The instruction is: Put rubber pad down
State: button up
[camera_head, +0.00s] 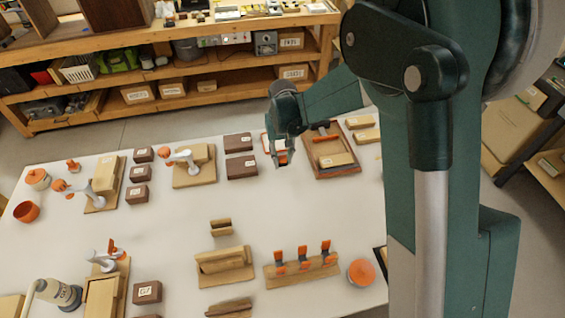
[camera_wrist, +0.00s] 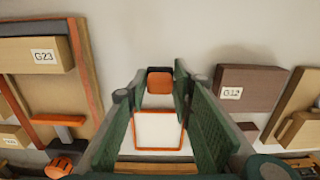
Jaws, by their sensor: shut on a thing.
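The rubber pad is a small orange piece (camera_head: 284,157) between the fingertips of my gripper (camera_head: 279,160). In the wrist view the orange pad (camera_wrist: 160,83) sits between the two green fingers (camera_wrist: 161,90), which are shut on it. A white square with an orange outline (camera_wrist: 157,130) lies on the table below my gripper. In the head view my gripper hides most of this square, and only part of its orange edge (camera_head: 265,142) shows. I cannot tell how high the pad is above the table.
A wooden tray (camera_head: 349,171) with a block labelled G23 (camera_wrist: 40,55) stands beside my gripper. Dark brown blocks, one labelled G12 (camera_wrist: 246,88), stand on the other side. A wooden stand with orange clips (camera_head: 302,271) is nearer. The white table (camera_head: 190,225) has clear room in the middle.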

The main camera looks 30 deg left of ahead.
aim_at(282, 162)
jog(key=shift+f, duration=1.35)
jog(key=shift+f+b, duration=0.2)
jog(key=shift+b, duration=0.15)
jog(key=o, duration=0.9)
jog(key=shift+r, duration=0.2)
notch_tip(282, 162, up, 12)
jog(key=shift+r+p, duration=0.1)
jog(key=shift+p, duration=0.85)
